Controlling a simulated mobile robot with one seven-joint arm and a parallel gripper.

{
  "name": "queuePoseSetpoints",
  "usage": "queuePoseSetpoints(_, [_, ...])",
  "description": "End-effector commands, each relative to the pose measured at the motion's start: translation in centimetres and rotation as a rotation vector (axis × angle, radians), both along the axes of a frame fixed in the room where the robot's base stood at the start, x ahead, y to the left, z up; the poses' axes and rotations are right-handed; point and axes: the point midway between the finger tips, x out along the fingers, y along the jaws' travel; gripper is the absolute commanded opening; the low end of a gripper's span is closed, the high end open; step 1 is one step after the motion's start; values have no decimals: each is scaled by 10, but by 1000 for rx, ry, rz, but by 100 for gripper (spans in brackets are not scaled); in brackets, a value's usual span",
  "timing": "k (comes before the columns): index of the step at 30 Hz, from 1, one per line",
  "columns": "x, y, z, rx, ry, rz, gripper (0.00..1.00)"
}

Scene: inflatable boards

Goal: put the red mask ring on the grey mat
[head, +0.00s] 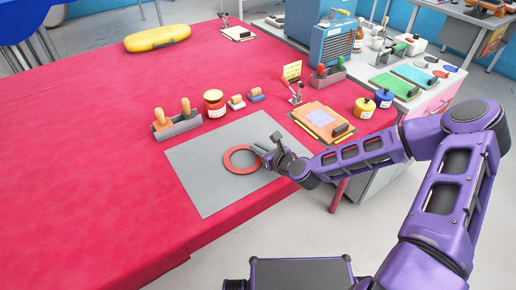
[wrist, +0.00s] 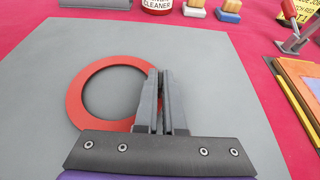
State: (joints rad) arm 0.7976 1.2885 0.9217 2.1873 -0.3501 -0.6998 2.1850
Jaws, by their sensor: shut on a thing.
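The red mask ring (head: 227,160) is flat and round, over the middle right of the grey mat (head: 200,183) in the head view. My gripper (head: 264,150) is shut on the ring's right side, reaching in from the right. In the wrist view the two fingers (wrist: 161,76) are close together across the ring's band, and the red ring (wrist: 74,95) extends to their left. The grey mat (wrist: 235,110) lies beneath it. The ring looks level and on or very near the mat; I cannot tell whether it touches. The fingers hide part of its right side.
A block with wooden-handled tools (head: 178,124), a red jar (head: 214,104) and two small wooden-topped blocks (head: 237,102) stand behind the mat. An orange clamped board (head: 325,122) lies to the right. The red table (head: 80,170) is clear at left.

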Motion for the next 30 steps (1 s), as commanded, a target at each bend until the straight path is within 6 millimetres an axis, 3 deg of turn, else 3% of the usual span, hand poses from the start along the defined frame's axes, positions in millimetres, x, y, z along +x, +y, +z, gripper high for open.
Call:
queuePoseSetpoints(6, [0, 0, -4, 1, 1, 0, 0])
queuePoseSetpoints(9, [0, 0, -3, 0, 0, 0, 23])
queuePoseSetpoints(12, [0, 0, -3, 0, 0, 0, 36])
queuePoseSetpoints(23, [0, 0, 4, -1, -1, 0, 36])
queuePoseSetpoints(30, [-30, -22, 16, 2, 2, -4, 36])
